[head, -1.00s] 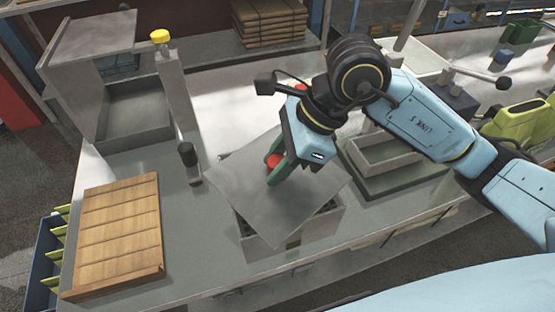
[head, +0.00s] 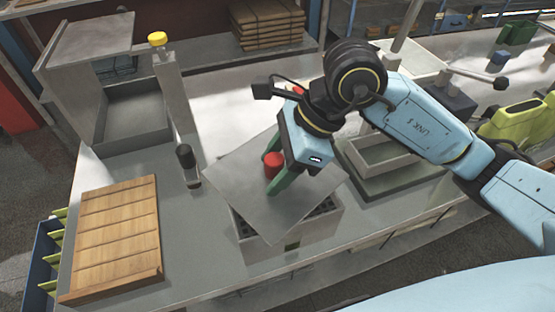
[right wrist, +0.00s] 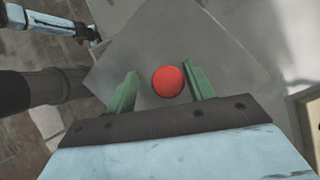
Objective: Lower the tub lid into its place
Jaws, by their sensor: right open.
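The tub lid (head: 235,180) is a flat grey square plate with a red knob (head: 272,162). It lies turned askew over the grey tub (head: 315,232), its corners jutting past the walls. Part of the tub's dark inside shows at the right; I cannot tell whether the lid touches the rim. My right gripper (head: 279,168) is open, its green fingers on either side of the knob. In the right wrist view the knob (right wrist: 168,82) shows between the fingers, with a gap on both sides. Part of what looks like my left arm shows at that view's top left; its fingers are unclear.
A dark-capped vial (head: 189,165) stands left of the lid. A wooden slatted board (head: 115,240) lies at the front left. A grey open tray (head: 385,160) sits to the right. A post with a yellow cap (head: 158,39) stands behind.

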